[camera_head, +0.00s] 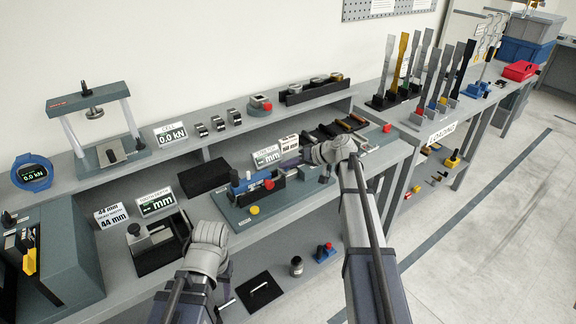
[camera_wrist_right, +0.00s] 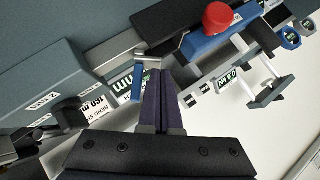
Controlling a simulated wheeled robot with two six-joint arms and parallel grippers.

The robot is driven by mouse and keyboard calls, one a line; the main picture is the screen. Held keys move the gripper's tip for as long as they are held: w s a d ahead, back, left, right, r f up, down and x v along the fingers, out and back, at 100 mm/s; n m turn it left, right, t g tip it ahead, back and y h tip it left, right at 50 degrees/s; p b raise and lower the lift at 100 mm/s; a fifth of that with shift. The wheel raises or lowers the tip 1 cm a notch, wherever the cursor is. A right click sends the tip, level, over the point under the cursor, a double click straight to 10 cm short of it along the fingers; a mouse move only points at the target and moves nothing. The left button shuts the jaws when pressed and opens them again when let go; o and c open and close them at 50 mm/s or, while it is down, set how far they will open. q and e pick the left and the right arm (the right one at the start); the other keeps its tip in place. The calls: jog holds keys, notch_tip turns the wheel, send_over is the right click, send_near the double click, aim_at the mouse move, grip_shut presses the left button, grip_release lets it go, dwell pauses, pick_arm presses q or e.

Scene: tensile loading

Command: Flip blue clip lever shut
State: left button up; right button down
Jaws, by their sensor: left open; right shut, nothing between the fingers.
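A small blue lever (camera_wrist_right: 137,82) hangs from a metal clip bar in the right wrist view, just left of my right fingertips. I cannot tell whether they touch. In the head view I cannot make out the lever clearly. My right gripper (camera_wrist_right: 160,74) is shut with nothing between its fingers; in the head view it (camera_head: 286,165) reaches left over the grey fixture plate (camera_head: 236,218). A blue fixture body with a red knob (camera_wrist_right: 218,17) is beyond the fingers; the knob (camera_head: 269,184) also shows in the head view. My left gripper (camera_head: 181,224) is open and empty near a black-and-grey block.
A yellow knob (camera_head: 254,210) is at the plate's front. A test frame (camera_head: 98,125) stands at the left, and a rack of upright strips (camera_head: 420,80) at the right. The floor at right is clear.

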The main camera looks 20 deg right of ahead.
jog(key=shift+s+a+h+p, duration=0.15)
jog(key=shift+a+h+p, duration=0.1)
jog(key=shift+h+p, duration=0.25)
jog(key=shift+s+a+n+t+h+p, duration=0.2)
jog(key=shift+a+n+t+h+p, duration=0.1)
jog(key=shift+a+n+h+p, duration=0.25)
jog(key=shift+s+a+f+n+h, duration=0.2)
jog(key=shift+n+h, duration=0.15)
jog(key=shift+h, duration=0.3)
jog(key=shift+w+a+f+n+t+h, duration=0.1)
jog(key=shift+a+f+n+t+h, duration=0.1)
jog(key=shift+n+t+h, duration=0.15)
jog(key=shift+d, duration=0.1)
jog(key=shift+w+d, duration=0.1)
